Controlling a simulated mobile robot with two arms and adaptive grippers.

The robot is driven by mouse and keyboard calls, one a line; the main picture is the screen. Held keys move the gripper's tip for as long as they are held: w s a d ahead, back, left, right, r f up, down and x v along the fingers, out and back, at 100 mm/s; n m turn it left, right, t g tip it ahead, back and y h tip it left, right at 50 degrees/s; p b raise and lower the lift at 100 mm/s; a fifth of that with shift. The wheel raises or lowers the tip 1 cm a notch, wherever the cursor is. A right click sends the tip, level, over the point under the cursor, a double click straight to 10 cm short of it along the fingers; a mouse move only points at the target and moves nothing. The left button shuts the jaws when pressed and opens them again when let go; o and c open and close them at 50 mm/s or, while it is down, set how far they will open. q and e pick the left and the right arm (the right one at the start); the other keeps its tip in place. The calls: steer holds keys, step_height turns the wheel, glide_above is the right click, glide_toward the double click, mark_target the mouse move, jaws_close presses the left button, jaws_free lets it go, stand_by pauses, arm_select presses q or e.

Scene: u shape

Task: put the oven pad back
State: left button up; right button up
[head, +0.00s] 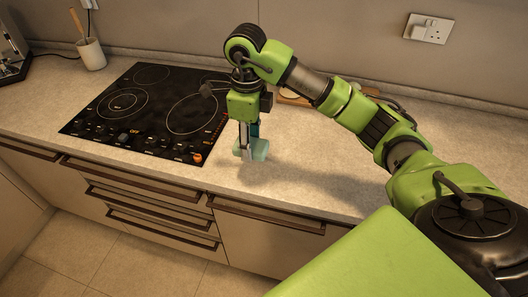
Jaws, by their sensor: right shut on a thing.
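My right gripper (247,152) points straight down over the worktop, just right of the black hob. It is shut on a pale teal thing (260,149), which looks like the oven pad. The gripper and its fingers hide part of the pad. The pad is at or just above the worktop, and I cannot tell whether it touches. My left gripper is not in view.
The black hob (150,108) is set in the stone worktop (310,165). A white utensil pot (91,54) stands at the back left. A wooden item (292,99) lies behind my right arm. Drawers with long handles are below. The worktop right of the gripper is clear.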

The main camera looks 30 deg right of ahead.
mark_target(262, 146)
steer(key=d+f, duration=0.1)
steer(key=w+d+f, duration=0.1)
steer(key=d+f, duration=0.2)
steer(key=f, duration=0.1)
steer(key=shift+w+d+f+p, duration=0.15)
steer(key=shift+w+d+p, duration=0.15)
steer(key=shift+p, duration=0.1)
steer(key=f, duration=0.1)
steer(key=f+p, duration=0.2)
steer(key=shift+w+d+f, duration=0.15)
steer(key=shift+d+f, duration=0.15)
steer(key=shift+f, duration=0.25)
steer(key=shift+f, duration=0.1)
steer(key=o, duration=1)
